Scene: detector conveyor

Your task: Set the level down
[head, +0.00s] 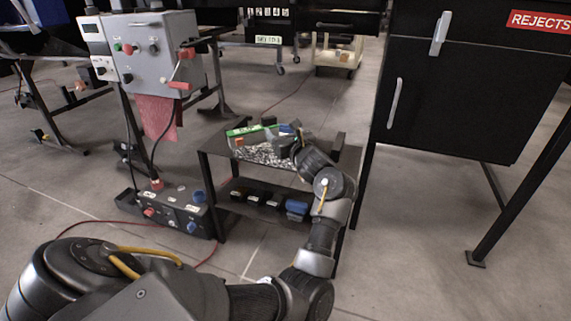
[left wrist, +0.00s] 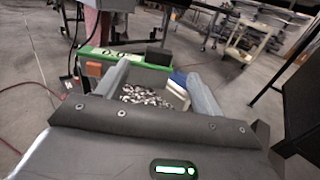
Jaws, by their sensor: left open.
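A green bar with a pale label, which looks like the level (head: 245,130), lies along the far left part of the small black cart's top. It also shows in the left wrist view (left wrist: 122,56), beyond my fingers. My left gripper (head: 290,142) is over the right part of the cart top. In the left wrist view its two fingers (left wrist: 160,88) are spread apart with nothing seen held between them. The gripper hides part of the cart top in the head view. My right gripper does not show.
The cart's top (head: 205,168) also bears a speckled black-and-white patch (head: 262,156), an orange block (left wrist: 95,69) and a blue item (left wrist: 178,77). A grey control box (head: 155,60) stands behind left. A black cabinet (head: 460,80) stands right.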

